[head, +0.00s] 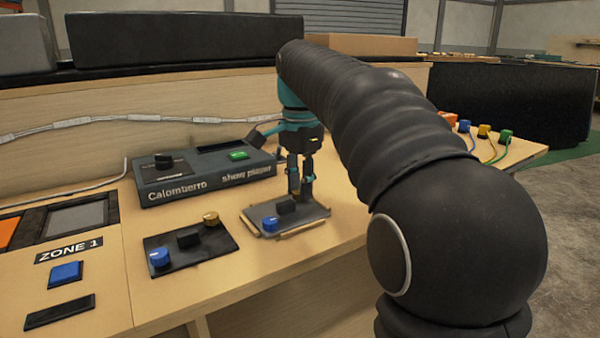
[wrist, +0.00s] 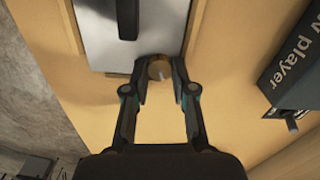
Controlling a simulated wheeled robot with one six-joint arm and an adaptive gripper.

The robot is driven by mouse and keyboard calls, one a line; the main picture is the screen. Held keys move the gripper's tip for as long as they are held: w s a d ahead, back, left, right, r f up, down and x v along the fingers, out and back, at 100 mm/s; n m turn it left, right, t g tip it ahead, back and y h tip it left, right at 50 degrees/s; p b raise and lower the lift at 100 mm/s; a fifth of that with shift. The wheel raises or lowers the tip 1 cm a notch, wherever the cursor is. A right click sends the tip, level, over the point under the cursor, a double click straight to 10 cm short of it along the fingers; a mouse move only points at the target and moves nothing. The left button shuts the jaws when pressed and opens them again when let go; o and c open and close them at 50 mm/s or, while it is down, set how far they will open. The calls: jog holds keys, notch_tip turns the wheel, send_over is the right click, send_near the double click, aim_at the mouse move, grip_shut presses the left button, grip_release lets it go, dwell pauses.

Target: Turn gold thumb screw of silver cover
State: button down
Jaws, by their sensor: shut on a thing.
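The silver cover (head: 314,213) is a flat plate on the wooden console, with a black handle (head: 286,204) and a blue knob (head: 270,223). In the wrist view the cover (wrist: 103,52) and its handle (wrist: 127,15) show at the top, partly cut off. The gold thumb screw (wrist: 159,69) sits at the cover's edge, between my fingertips. My gripper (head: 301,192) points down at the far right part of the cover and is shut on the screw. In the wrist view my gripper (wrist: 161,78) has a finger on either side of it. In the head view my fingers hide the screw.
A dark show player box (head: 205,180) with a green button stands just behind and left of my gripper. A black plate (head: 187,255) with a blue and a gold knob lies left of the cover. Several colored plugs with cables (head: 484,131) stand at the right.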

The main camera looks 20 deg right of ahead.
jog(key=n+p, duration=0.3)
jog(key=shift+r+n, duration=0.15)
jog(key=shift+n, duration=0.25)
jog(key=n+p, duration=0.2)
jog(key=n, duration=0.1)
jog(key=shift+n, duration=0.3)
jog(key=n+p, duration=0.2)
jog(key=n, duration=0.1)
jog(key=shift+a+n, duration=0.1)
jog(key=shift+n, duration=0.2)
jog(key=n, duration=0.1)
jog(key=n+p, duration=0.1)
jog(key=n, duration=0.1)
jog(key=shift+f+n, duration=0.3)
jog(key=n, duration=0.3)
jog(key=shift+a+n, duration=0.1)
jog(key=shift+n, duration=0.2)
jog(key=n, duration=0.4)
jog(key=shift+n, duration=0.3)
jog(key=n, duration=0.4)
jog(key=shift+s, duration=0.1)
jog(key=shift+n, duration=2.3)
